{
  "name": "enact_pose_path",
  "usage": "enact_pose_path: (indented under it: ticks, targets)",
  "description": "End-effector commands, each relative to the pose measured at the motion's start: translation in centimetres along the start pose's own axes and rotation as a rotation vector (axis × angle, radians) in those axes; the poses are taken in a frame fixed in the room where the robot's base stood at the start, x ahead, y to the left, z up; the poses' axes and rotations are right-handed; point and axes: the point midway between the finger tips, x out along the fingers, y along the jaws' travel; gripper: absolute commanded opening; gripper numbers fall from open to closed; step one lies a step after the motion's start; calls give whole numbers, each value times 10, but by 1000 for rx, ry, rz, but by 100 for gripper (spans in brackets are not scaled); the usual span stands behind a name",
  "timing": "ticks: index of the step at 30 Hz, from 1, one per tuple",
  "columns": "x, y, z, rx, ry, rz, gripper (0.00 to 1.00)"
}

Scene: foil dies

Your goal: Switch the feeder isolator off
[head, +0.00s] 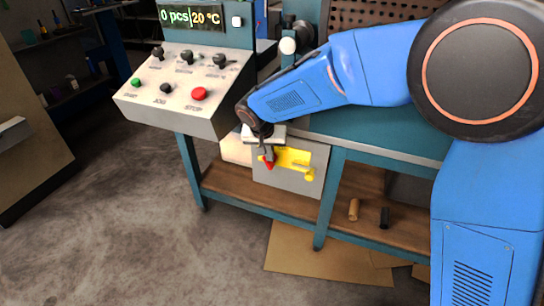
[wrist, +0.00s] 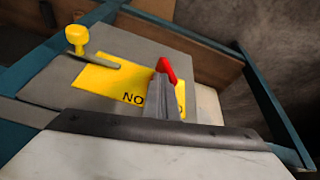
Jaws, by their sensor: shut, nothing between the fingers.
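A grey box (head: 288,184) with a yellow plate (head: 293,158) is mounted under the bench; I take it for the isolator. A red handle (head: 269,164) shows at the plate's left end. A yellow knob (head: 309,175) shows at its right end. My gripper (head: 264,153) is shut and empty, right at the red handle. In the wrist view the shut fingers (wrist: 160,84) overlap the red handle (wrist: 168,69); I cannot tell if they touch. The yellow knob (wrist: 76,38) stands apart on a grey bar there. The fingers hide part of the plate's lettering, which reads "NO".
A control panel (head: 183,84) with several knobs and buttons, including a red button (head: 199,94), stands to the left above the box. A wooden shelf (head: 240,191) runs below it. Flat cardboard (head: 320,257) lies on the floor.

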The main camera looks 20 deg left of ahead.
Motion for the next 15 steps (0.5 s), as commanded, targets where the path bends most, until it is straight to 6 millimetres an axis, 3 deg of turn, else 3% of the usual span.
enact_pose_path:
  ticks: [15]
  targets:
    - [1,-22,-4,-12,-7,30,0]
